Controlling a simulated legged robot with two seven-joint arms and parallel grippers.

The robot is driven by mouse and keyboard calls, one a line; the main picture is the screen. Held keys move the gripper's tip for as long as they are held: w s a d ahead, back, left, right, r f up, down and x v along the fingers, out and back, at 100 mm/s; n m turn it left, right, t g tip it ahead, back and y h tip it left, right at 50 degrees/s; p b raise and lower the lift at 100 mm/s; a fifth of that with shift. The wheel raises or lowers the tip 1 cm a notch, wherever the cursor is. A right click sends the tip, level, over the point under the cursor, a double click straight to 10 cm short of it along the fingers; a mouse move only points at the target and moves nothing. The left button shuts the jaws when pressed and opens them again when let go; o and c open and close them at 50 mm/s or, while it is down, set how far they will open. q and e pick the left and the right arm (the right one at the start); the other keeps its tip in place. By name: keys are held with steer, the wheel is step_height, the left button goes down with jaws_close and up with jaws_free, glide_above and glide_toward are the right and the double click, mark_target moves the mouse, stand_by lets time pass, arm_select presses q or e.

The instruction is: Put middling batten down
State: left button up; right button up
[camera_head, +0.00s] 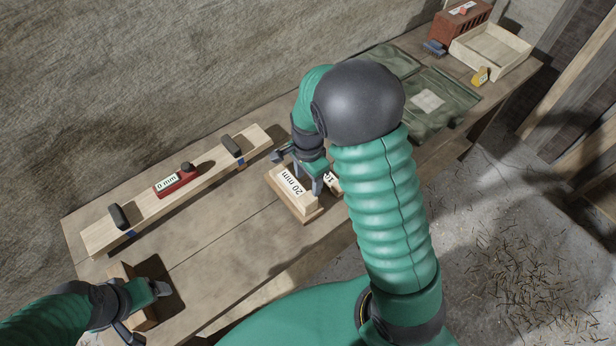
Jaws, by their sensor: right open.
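A light wooden batten piece marked "20 mm" (291,183) lies on a wider wooden piece (309,217) on the bench. My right gripper (298,172) is over it, its jaws apart, one finger at the far left side and one near the right end. Another labelled piece (332,182) shows partly behind the finger. My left gripper (146,311) is low at the left, by a wooden block (122,272). Its fingers are apart, but I cannot tell whether they grip the block. Which piece is the middling batten I cannot tell for sure.
A long plank (200,191) with dark clamps and a red piece marked "0 mm" (176,182) lies along the bench (200,262). A green cloth (447,95), open wooden tray (490,50), brick (458,20) and yellow item (481,76) are at the far end.

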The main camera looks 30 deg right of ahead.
steer(key=s+a+r+n+t, duration=0.1)
steer(key=s+a+r+n, duration=0.2)
steer(key=n, duration=0.5)
steer(key=s+a+r+n+t, duration=0.1)
steer(key=s+a+r+n, duration=0.2)
steer(key=s+n, duration=0.3)
steer(key=a+n, duration=0.1)
steer(key=n, duration=0.2)
steer(key=shift+a+t, duration=0.25)
steer(key=shift+t, duration=0.05)
steer(key=shift+s, duration=0.25)
steer(key=shift+w+a, duration=0.1)
steer(key=shift+w, duration=0.05)
